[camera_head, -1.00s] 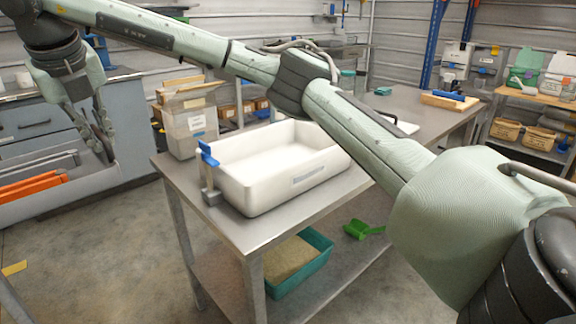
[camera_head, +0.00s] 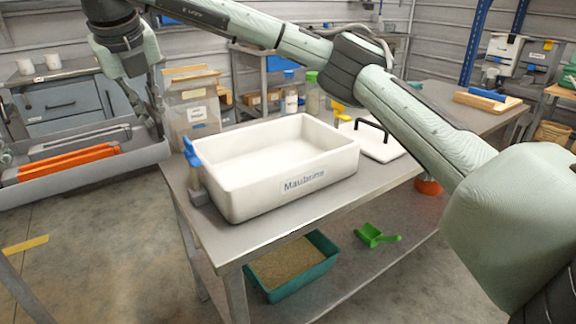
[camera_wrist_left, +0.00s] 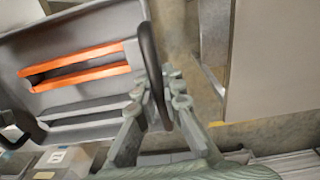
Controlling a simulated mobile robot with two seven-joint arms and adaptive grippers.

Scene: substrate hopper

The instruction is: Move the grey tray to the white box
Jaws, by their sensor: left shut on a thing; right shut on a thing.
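The grey tray (camera_head: 75,170) is at the left in the head view, off the floor beside the bench, with orange bars and grey strips in it. My right arm crosses the picture from the right, and its gripper (camera_head: 150,118) is shut on the tray's right end. In the left wrist view, my left gripper (camera_wrist_left: 158,98) is shut on a black handle (camera_wrist_left: 148,50) of the tray (camera_wrist_left: 65,35). My left gripper does not show in the head view. The white box (camera_head: 262,200), an open, empty-looking bin with a label, stands on the bench right of the tray.
A blue clamp (camera_head: 190,155) stands at the box's left corner. A white lid (camera_head: 375,143) with a black handle lies at right. A teal bin (camera_head: 300,275) and green scoop (camera_head: 375,236) sit on the lower shelf.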

